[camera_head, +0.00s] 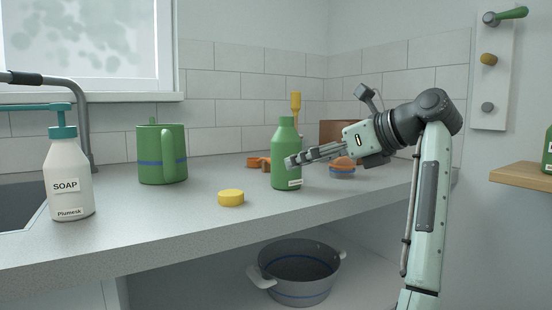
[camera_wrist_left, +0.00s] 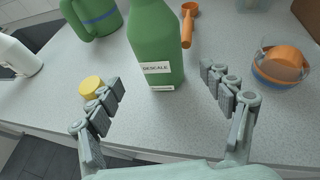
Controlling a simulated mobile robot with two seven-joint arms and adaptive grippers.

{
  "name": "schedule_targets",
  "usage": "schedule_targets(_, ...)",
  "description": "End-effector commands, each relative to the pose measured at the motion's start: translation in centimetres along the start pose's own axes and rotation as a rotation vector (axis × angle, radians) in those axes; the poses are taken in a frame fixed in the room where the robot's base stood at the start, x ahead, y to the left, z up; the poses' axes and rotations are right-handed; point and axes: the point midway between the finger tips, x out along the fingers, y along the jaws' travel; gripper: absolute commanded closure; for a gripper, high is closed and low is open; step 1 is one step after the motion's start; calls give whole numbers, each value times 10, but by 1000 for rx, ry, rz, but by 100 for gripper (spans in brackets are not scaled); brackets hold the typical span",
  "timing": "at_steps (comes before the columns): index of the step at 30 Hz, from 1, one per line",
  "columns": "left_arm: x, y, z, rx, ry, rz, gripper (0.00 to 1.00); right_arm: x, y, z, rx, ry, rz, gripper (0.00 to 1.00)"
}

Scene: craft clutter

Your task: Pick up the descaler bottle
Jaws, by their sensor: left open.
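The descaler bottle (camera_head: 283,165) is green and stands upright on the grey counter, its label turned partly to the right. In the left wrist view the bottle (camera_wrist_left: 158,45) shows a white "DESCALE" label, and its top is cut off. In the wrist view the open gripper (camera_wrist_left: 165,84) has one finger on either side of the bottle's lower part, with visible gaps. My right gripper is not in view.
A yellow lid (camera_head: 231,198) lies front-left of the bottle. A green jug (camera_head: 150,158) and a soap bottle (camera_head: 68,180) stand further left. A pot (camera_head: 300,290) stands below the counter.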

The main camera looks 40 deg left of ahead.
Motion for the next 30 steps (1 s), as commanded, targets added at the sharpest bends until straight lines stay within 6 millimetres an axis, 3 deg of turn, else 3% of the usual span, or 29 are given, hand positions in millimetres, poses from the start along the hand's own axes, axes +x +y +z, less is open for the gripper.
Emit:
schedule_targets(5, 13, 0, -1, 1, 4, 0, 20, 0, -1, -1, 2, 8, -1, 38)
schedule_targets(19, 73, -1, -2, 1, 2, 0, 20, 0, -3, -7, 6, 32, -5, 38)
schedule_targets(27, 78, -1, -2, 0, 0, 0, 20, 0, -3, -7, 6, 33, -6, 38)
schedule_targets(30, 78, -1, -2, 0, 0, 0, 30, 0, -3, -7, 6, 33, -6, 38)
